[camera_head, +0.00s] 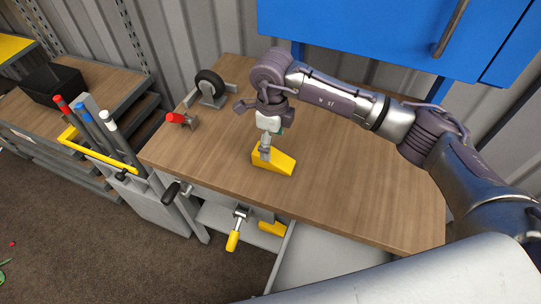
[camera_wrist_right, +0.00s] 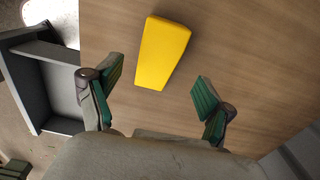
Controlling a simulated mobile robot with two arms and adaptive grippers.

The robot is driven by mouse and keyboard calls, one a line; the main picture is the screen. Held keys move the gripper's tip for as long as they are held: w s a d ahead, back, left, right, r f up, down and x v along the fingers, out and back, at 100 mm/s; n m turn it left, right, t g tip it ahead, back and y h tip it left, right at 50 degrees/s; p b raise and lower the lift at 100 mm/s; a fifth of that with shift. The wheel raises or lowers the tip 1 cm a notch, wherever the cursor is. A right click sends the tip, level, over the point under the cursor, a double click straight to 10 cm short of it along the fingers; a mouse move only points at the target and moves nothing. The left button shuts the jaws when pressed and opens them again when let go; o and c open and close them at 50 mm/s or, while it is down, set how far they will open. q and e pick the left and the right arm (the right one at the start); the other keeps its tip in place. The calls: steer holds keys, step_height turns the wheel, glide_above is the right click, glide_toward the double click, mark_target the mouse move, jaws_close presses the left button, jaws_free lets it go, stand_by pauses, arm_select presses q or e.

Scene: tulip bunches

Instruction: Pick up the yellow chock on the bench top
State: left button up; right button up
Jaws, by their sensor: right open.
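The yellow chock (camera_head: 277,163) is a wedge-shaped block lying on the wooden bench top (camera_head: 345,185), near its front edge. It also shows whole in the right wrist view (camera_wrist_right: 162,52), ahead of the fingertips. My right gripper (camera_head: 265,153) points down at the chock in the head view and covers part of its left end. In the right wrist view my right gripper (camera_wrist_right: 154,95) is open, with green-padded fingers apart and nothing between them. The chock lies beyond the fingertips, roughly in line with the gap. My left gripper is not in view.
A black caster wheel (camera_head: 209,83) and a red-handled tool (camera_head: 179,119) stand on the bench's left part. A blue cabinet (camera_head: 370,30) hangs behind. A rack with coloured handles (camera_head: 95,150) stands left. A clamp with yellow handle (camera_head: 233,240) hangs below the front edge. The bench's right side is clear.

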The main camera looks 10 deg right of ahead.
mark_target(274, 159)
steer(key=shift+f, duration=0.3)
steer(key=f, duration=0.1)
steer(key=f+p, duration=0.1)
steer(key=f, duration=0.1)
steer(key=shift+a+f, duration=0.25)
steer(key=shift+f+p, duration=0.3)
steer(key=shift+f, duration=0.3)
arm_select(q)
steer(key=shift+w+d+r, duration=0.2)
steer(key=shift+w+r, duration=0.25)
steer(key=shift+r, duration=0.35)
arm_select(e)
steer(key=shift+c, duration=1)
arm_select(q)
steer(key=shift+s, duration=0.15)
arm_select(e)
steer(key=c, duration=1.3)
